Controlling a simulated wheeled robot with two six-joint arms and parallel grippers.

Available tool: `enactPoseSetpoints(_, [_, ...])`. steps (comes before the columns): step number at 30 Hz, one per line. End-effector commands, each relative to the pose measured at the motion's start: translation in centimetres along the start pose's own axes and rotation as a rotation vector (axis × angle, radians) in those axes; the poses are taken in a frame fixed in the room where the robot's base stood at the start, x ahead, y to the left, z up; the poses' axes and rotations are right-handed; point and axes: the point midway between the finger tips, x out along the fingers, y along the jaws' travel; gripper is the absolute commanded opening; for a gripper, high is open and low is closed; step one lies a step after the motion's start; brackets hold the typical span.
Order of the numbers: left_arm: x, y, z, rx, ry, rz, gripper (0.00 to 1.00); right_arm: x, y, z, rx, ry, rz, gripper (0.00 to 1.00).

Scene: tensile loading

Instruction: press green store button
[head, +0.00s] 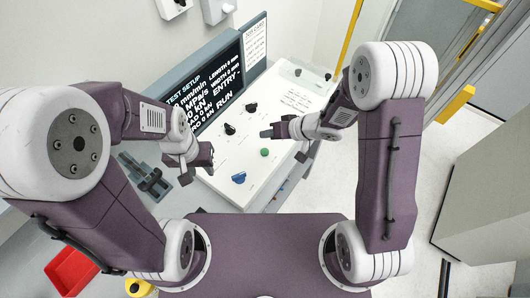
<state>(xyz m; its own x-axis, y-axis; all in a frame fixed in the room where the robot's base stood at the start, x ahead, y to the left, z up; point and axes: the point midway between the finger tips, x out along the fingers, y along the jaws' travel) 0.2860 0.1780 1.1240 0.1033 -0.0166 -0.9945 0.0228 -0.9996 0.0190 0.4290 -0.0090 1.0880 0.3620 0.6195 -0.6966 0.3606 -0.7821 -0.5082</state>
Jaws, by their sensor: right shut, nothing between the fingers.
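The green button (265,152) is a small round cap on the white sloping console panel (228,172), right of the panel's middle. My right gripper (267,133) is shut and empty. Its tips point left and appear just above the green button in the picture; I cannot tell their height over the panel. The button is in full view. My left gripper (188,178) is at the panel's left edge, well away from the button. Its fingers are too small and turned away to tell whether they are open.
Black knobs (230,129) and a blue half-round part (238,178) sit on the panel. A black display (205,88) stands behind it. A dark clamp-like fixture (146,176) lies at left. A red tray (71,271) is at lower left. Floor is open at right.

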Motion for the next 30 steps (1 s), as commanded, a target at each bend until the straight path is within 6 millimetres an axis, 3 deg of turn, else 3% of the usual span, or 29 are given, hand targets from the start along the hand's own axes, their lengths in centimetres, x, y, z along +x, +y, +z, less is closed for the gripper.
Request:
enactPoseSetpoints(1, [1.4, 0.0, 0.1, 0.000, 0.000, 0.000, 0.36, 0.9, 0.6, 0.6, -0.001, 0.000, 0.000, 0.00])
enactPoseSetpoints(12, [7.0, -0.1, 0.7, 0.000, 0.000, 0.000, 0.36, 3.9, 2.9, 2.9, -0.002, 0.001, 0.000, 0.00])
enactPoseSetpoints(18, [7.8, -0.1, 0.8, 0.000, 0.000, 0.000, 0.36, 5.1, 3.7, 3.7, 0.000, 0.000, 0.000, 0.00])
enactPoseSetpoints(30, [7.7, -0.1, 0.8, 0.000, 0.000, 0.000, 0.36, 5.1, 3.8, 3.7, -0.002, 0.000, 0.000, 0.00])
